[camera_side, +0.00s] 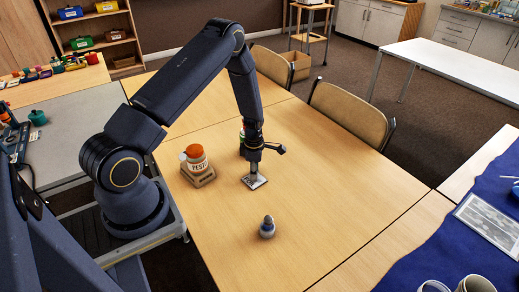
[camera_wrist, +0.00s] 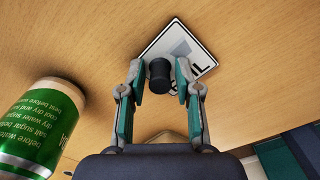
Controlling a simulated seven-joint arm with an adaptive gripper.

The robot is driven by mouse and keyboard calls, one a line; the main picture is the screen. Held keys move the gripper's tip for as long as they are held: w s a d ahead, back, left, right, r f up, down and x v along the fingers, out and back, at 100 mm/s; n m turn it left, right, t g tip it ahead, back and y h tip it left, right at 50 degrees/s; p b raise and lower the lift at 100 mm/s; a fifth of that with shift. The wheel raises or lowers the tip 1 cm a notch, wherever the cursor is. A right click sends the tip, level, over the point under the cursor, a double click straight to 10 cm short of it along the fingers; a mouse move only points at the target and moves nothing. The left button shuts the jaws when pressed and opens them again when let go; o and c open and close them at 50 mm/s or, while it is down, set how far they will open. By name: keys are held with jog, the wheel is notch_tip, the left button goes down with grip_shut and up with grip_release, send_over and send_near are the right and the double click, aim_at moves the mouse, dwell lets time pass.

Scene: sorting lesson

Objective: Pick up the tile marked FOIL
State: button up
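A white tile (camera_wrist: 190,52) with a dark border shows in the wrist view, with a grey picture and the letters "IL" visible; the rest of its word is hidden behind a black knob (camera_wrist: 160,75) standing on it. In the side view the tile (camera_side: 255,182) is on the wooden table, under my gripper (camera_side: 254,166). In the wrist view my gripper (camera_wrist: 160,82) is open, one finger on each side of the knob, with a narrow gap seen on both sides. The side view is too small to show the fingers' grip.
A jar labelled PESTO (camera_side: 197,161) with an orange lid stands left of my gripper in a brown holder (camera_side: 203,180). A green can (camera_wrist: 42,125) is close on the left in the wrist view. A small grey knobbed object (camera_side: 267,228) stands nearer the camera. The table's right side is clear.

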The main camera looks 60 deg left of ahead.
grip_shut()
jog(key=shift+r, duration=0.1)
